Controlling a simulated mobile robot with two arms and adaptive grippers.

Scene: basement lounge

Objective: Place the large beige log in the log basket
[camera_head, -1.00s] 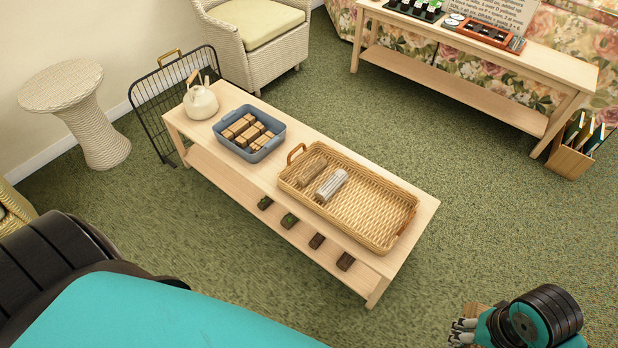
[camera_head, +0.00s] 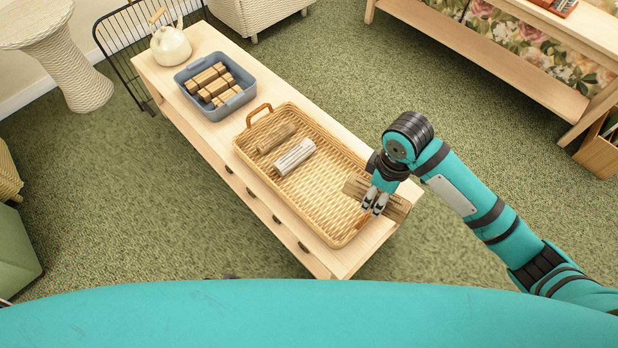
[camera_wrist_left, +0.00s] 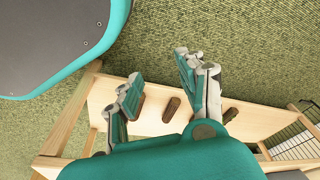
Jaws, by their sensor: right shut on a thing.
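My right gripper (camera_head: 377,200) is shut on the large beige log (camera_head: 398,209), gripping its middle. The log is over the right end of the wicker log basket (camera_head: 322,198); I cannot tell whether it touches the rim. A brown log (camera_head: 277,138) and a pale grey-white log (camera_head: 295,157) lie side by side in the basket's left part. The basket's right part is bare wicker.
The basket stands on a light wooden table (camera_head: 215,133). A blue-grey bin (camera_head: 236,107) of small wood blocks and a cream kettle (camera_head: 170,46) stand at its left end. A wire rack (camera_head: 130,45) stands behind. Green carpet (camera_head: 130,210) is clear in front.

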